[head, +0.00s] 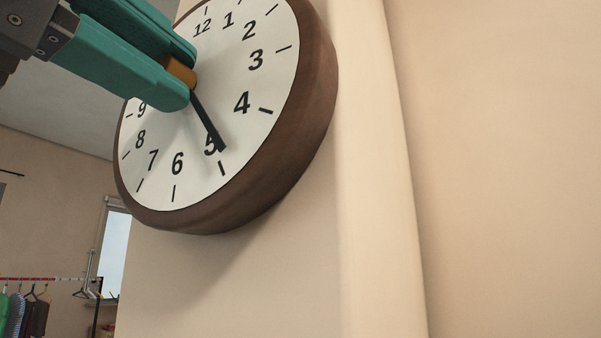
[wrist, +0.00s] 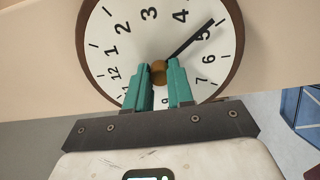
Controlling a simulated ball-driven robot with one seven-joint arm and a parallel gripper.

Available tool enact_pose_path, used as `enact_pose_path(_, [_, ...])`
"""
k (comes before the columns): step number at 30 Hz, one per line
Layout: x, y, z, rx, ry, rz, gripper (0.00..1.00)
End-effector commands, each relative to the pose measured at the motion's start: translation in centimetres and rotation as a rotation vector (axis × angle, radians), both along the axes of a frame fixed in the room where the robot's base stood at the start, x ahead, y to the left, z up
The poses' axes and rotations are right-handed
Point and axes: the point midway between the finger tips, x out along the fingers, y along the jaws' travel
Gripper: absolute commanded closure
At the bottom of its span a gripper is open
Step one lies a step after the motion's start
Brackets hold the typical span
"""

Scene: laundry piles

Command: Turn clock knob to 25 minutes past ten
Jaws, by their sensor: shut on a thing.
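A round wall clock (head: 238,170) with a white face and brown rim hangs at the upper middle of the head view, and it also shows in the wrist view (wrist: 112,42). A long dark hand (head: 208,123) points at the 5. A second hand is not visible in either view. An orange-brown knob (head: 181,73) sits at the clock's centre; in the wrist view the knob (wrist: 159,73) lies between the fingertips. My gripper (head: 186,78) has teal fingers and is shut on the knob. Its fingers hide the 10 and 11 in the head view.
The wall is beige, with a rounded column or edge (head: 375,190) right of the clock. At the lower left, far off, clothes (head: 25,315) hang on a rail near a window (head: 115,250). The space below the clock is clear.

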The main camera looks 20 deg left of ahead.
Motion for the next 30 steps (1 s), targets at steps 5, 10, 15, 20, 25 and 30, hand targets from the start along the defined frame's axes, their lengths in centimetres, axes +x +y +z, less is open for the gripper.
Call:
enact_pose_path(5, [-0.01, -0.05, -0.12, 0.083, -0.004, -0.001, 1.00])
enact_pose_path(10, [0.00, -0.05, -0.12, 0.127, -0.007, -0.001, 1.00])
enact_pose_path(15, [0.00, -0.05, -0.12, 0.144, -0.008, -0.001, 1.00])
enact_pose_path(20, [0.01, -0.06, -0.14, 0.146, -0.007, -0.001, 1.00])
enact_pose_path(25, [0.01, -0.06, -0.16, 0.145, -0.007, -0.001, 1.00])
enact_pose_path(30, [0.01, -0.04, -0.14, 0.144, -0.008, -0.001, 0.63])
